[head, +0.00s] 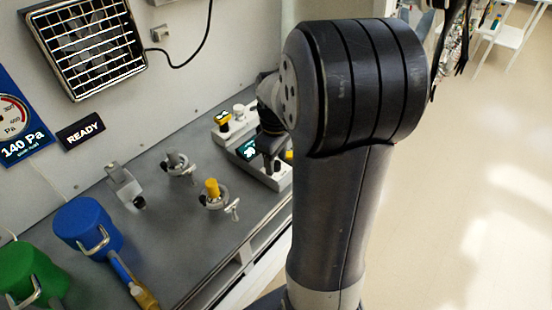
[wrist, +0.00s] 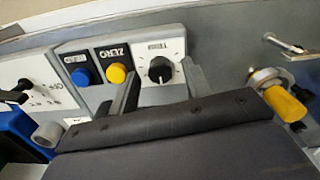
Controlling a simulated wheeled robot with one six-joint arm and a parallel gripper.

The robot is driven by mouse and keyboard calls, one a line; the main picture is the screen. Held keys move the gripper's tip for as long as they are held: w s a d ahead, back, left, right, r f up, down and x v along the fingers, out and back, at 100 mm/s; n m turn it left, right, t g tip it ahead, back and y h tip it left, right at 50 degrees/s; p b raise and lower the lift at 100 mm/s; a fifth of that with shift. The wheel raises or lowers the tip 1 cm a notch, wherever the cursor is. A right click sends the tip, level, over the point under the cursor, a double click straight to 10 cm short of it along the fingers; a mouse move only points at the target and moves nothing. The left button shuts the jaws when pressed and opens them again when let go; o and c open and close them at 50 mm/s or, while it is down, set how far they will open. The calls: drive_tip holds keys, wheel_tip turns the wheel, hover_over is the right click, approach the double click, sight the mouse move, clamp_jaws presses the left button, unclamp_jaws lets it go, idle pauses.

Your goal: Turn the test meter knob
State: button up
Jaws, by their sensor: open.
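The test meter (wrist: 146,85) is a grey box with a white dial plate, and its black round knob (wrist: 160,70) has a light pointer mark. A yellow button (wrist: 117,73) and a blue button sit to the left of the knob. My gripper (wrist: 163,84) is open in the wrist view, with one finger on each side of the knob and apart from it, as far as I can see. In the head view my gripper (head: 270,148) is over the grey device with a lit screen (head: 247,150), partly hidden by my arm.
A white panel with a black switch (wrist: 15,96) stands left in the wrist view. A ring fitting with a yellow plug (wrist: 285,103) is at right. In the head view, clamp fittings (head: 179,167), a blue-lidded (head: 82,218) and a green-lidded container (head: 28,272) stand on the grey bench.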

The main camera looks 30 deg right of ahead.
drive_tip(key=shift+f, duration=0.2)
drive_tip(key=c, duration=1)
drive_tip(key=m, duration=0.5)
drive_tip(key=shift+r+m+p, duration=0.1)
drive_tip(key=shift+m+p, duration=0.2)
drive_tip(key=shift+p, duration=0.1)
drive_tip(key=m, duration=0.6)
idle(0.4)
